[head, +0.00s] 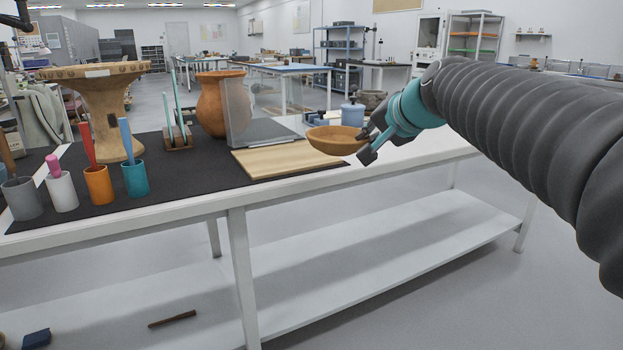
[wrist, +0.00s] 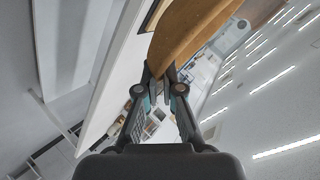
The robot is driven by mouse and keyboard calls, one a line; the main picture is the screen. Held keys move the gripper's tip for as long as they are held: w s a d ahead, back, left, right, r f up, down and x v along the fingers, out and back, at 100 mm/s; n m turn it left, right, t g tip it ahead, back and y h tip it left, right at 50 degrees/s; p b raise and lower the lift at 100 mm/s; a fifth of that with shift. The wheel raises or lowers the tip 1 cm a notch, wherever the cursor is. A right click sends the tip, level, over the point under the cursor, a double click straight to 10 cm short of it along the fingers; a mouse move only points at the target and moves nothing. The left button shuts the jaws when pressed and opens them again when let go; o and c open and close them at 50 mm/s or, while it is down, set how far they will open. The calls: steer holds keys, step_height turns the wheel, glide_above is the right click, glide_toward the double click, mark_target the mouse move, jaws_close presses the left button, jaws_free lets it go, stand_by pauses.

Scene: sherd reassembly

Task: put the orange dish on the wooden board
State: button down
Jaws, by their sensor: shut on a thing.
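The orange dish (head: 337,143) is a shallow round bowl, roughly level, in the head view. My gripper (head: 366,146) is shut on its right rim and holds it. In the wrist view the dish (wrist: 188,32) fills the top middle, and the fingers (wrist: 168,75) close on its edge. The wooden board (head: 285,160) lies flat on the dark mat near the table's front edge. The dish is at the board's right end, seemingly above it; the exact gap is hard to tell.
A clear upright panel (head: 238,112) stands behind the board, with a large clay pot (head: 212,105) beyond. A blue-grey jar (head: 352,113) stands behind the dish. Coloured cups (head: 98,186) and a pedestal stand (head: 112,100) are at the left. The board's top is bare.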

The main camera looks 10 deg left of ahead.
mark_target(341, 139)
steer(key=shift+n+g+y, duration=0.3)
steer(key=shift+n+y, duration=0.3)
steer(key=shift+n, duration=0.1)
steer(key=s+a+r, duration=0.2)
steer(key=s, duration=0.1)
steer(key=shift+a+r, duration=0.2)
steer(key=shift+r, duration=0.1)
steer(key=shift+s+a+r, duration=0.1)
steer(key=shift+a+r, duration=0.05)
steer(key=shift+a, duration=0.1)
steer(key=x, duration=0.4)
steer(key=w+d+x, duration=0.1)
steer(key=x, duration=0.3)
steer(key=d+b+x, duration=0.1)
steer(key=x, duration=0.4)
steer(key=shift+w+d, duration=0.1)
steer(key=shift+d, duration=0.05)
steer(key=shift+f+b, duration=0.7)
steer(key=shift+f, duration=1.45)
steer(key=c, duration=1.3)
jaws_free()
steer(key=v, duration=1.2)
steer(key=shift+p, duration=0.35)
